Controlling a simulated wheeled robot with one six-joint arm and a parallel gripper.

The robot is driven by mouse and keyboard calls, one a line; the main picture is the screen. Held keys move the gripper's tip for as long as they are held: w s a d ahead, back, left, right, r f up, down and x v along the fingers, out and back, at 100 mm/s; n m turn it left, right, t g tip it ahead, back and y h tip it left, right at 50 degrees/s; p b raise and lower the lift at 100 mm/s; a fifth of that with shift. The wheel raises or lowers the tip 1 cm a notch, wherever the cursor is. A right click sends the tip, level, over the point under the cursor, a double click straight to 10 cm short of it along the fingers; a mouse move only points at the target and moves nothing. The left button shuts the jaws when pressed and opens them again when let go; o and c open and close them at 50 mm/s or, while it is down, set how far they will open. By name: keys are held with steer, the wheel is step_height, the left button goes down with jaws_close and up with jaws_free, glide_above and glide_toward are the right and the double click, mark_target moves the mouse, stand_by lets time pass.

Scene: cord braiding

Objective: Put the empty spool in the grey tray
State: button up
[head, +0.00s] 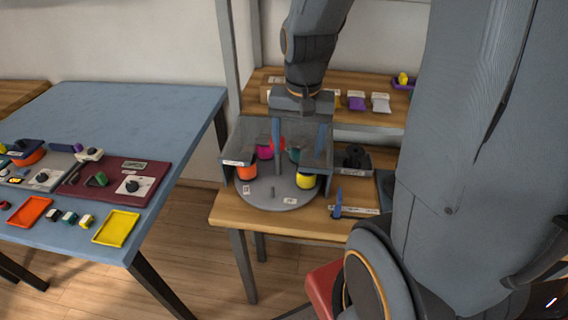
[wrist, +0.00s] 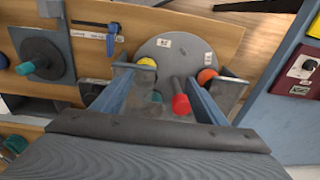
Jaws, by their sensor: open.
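A round grey turntable (head: 285,194) bears several spools: orange (head: 247,172), yellow (head: 307,181), magenta (head: 265,152), red (head: 277,144) and teal (head: 294,155). I cannot tell which spool is empty. A small bare peg (head: 272,191) stands at the turntable's front. A grey tray (head: 368,163) with dark round pieces in it sits right of the turntable. My gripper (head: 300,150) is open above the turntable, fingers pointing down, nothing visibly held. In the wrist view, the red spool (wrist: 181,103) and teal spool (wrist: 155,97) show between the fingers, and the yellow spool (wrist: 147,63) lies beyond.
Grey walls (head: 240,145) stand around the turntable's sides, close to my fingers. A blue tool (head: 338,202) lies on the wooden table's front right. A shelf (head: 345,88) with small bags runs behind. A blue table (head: 150,105) with trays stands at left, across a gap.

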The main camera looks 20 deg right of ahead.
steer(key=s+a+n, duration=0.4)
steer(key=a+n, duration=0.1)
steer(key=n, duration=0.1)
steer(key=shift+s+a+f, duration=0.15)
steer(key=shift+a+f, duration=0.15)
steer(key=shift+f, duration=0.05)
steer(key=shift+f, duration=0.15)
